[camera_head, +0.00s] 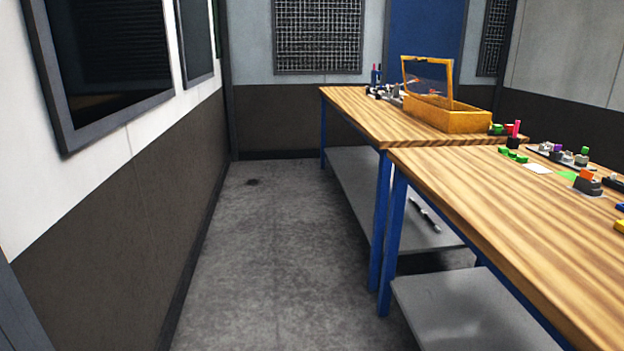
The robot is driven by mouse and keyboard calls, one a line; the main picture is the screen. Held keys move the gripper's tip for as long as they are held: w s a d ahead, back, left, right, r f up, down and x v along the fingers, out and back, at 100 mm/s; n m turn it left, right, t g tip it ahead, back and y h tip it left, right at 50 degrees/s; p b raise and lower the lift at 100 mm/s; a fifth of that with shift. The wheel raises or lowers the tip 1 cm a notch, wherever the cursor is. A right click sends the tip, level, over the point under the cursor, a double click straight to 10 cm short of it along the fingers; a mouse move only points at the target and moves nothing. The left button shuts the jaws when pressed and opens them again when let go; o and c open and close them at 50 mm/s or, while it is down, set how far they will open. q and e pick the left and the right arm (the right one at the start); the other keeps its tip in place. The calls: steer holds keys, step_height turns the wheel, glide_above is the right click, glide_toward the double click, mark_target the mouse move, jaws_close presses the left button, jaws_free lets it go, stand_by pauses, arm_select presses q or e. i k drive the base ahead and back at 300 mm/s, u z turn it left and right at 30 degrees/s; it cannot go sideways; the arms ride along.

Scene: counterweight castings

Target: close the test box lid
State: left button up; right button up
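The test box (452,121) is a yellow-orange box on the far wooden bench, towards its right side. Its lid (428,82) has a yellow frame with a clear pane and stands open, raised steeply from the box. Something reddish shows through the pane, but it is too small to make out. Neither of my grippers is in view.
The far bench (355,106) and near bench (480,194) have blue legs and grey lower shelves. Small coloured parts lie on the near bench, including a grey piece with an orange top (587,181). Clear floor (270,240) runs between the left wall and the benches.

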mark_target(450, 107)
steer(key=i, duration=2.15)
steer(key=z, duration=2.85)
steer(key=i, duration=0.55)
steer(key=u, duration=1.9)
